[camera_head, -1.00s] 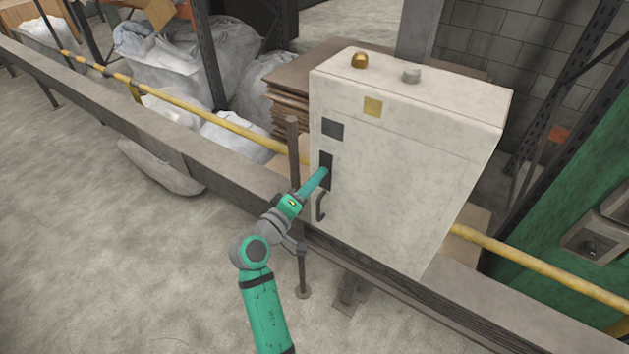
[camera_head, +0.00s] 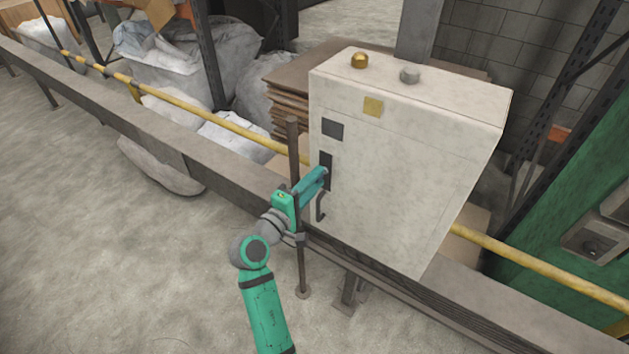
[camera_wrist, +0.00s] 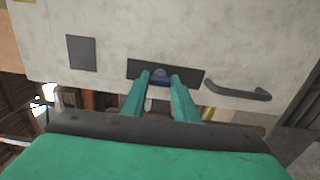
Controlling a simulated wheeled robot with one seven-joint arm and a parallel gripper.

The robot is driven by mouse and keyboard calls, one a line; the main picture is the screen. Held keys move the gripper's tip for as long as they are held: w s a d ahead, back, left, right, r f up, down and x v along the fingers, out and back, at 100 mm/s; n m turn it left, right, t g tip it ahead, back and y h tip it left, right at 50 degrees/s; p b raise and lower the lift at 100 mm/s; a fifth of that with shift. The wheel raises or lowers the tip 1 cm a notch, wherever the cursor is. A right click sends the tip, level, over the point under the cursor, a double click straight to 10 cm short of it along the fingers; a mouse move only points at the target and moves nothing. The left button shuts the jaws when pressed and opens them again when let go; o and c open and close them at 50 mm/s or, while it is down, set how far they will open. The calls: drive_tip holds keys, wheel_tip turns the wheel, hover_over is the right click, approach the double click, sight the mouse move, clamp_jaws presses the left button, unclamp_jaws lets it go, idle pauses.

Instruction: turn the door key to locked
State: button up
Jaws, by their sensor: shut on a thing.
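In the head view the dark lock plate (camera_head: 326,160) is partly covered by my gripper (camera_head: 322,174). In the wrist view my gripper (camera_wrist: 160,80) has its two green fingers on either side of the key, shut on it at the plate. Most of the key is hidden between the fingertips, and its exact angle is hard to tell.
The cabinet (camera_head: 400,190) has a dark handle (camera_head: 320,206) just below the lock plate and a dark square panel (camera_head: 332,129) above it. A thin upright post (camera_head: 293,150) stands close by my wrist. A yellow rail (camera_head: 235,128) runs behind.

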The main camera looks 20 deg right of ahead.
drive_tip(key=o, duration=1.1)
drive_tip(key=shift+c, duration=0.2)
drive_tip(key=shift+a, duration=0.1)
drive_tip(key=v, duration=1)
drive_tip(key=shift+s+a, duration=0.2)
drive_tip(key=shift+s, duration=0.05)
